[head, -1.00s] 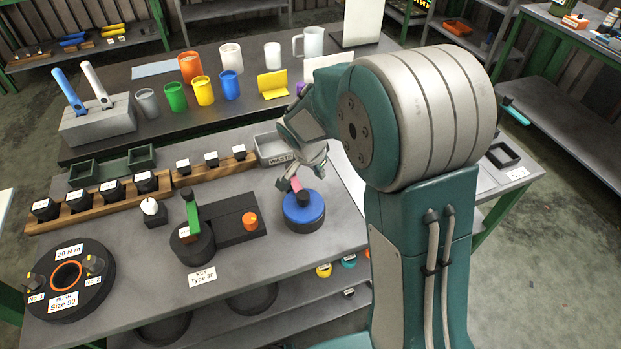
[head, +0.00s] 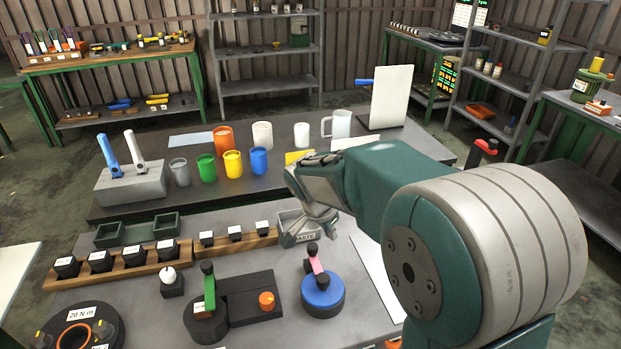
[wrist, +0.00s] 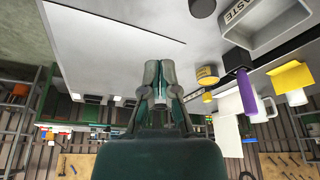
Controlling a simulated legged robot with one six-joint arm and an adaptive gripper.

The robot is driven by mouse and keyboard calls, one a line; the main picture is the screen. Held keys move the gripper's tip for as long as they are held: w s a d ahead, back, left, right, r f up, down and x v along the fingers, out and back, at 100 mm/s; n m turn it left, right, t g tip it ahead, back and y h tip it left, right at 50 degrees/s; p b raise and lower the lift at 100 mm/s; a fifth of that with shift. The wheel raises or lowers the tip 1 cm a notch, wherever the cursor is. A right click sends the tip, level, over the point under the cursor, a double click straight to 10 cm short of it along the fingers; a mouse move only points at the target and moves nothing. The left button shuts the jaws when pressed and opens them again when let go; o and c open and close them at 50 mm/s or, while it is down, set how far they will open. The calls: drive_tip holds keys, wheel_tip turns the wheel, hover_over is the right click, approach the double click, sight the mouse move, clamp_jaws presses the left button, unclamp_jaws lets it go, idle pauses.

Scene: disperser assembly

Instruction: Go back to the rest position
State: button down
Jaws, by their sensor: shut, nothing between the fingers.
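My gripper (head: 298,236) is in front of the grey waste bin (head: 309,236) at the right of the bench in the head view, above the bench top and partly covering the bin. In the wrist view my gripper (wrist: 159,78) has its fingers together with nothing held. The blue round device (head: 322,292) with a pink lever stands on the bench below my gripper and apart from it. My forearm and elbow fill the right of the head view.
A black base with a green lever (head: 209,290) and an orange knob (head: 267,300) stands left of the blue device. Colored cups (head: 233,163) and a pitcher (head: 340,124) stand behind. The wrist view shows a purple-handled tool (wrist: 246,97) near the bin.

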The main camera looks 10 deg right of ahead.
drive_tip(key=s+d+r+n+t+y, duration=0.1)
drive_tip(key=s+r+n, duration=0.2)
drive_tip(key=s, duration=0.5)
drive_tip(key=s+d+r+n+t+y, duration=0.1)
drive_tip(key=s+r+n, duration=0.2)
drive_tip(key=s, duration=0.5)
drive_tip(key=s+d+r+n+t+y, duration=0.1)
drive_tip(key=s+r+n, duration=0.2)
drive_tip(key=s, duration=0.5)
drive_tip(key=shift+d+r+n, duration=0.2)
drive_tip(key=shift+d+n, duration=0.1)
drive_tip(key=shift+n, duration=0.6)
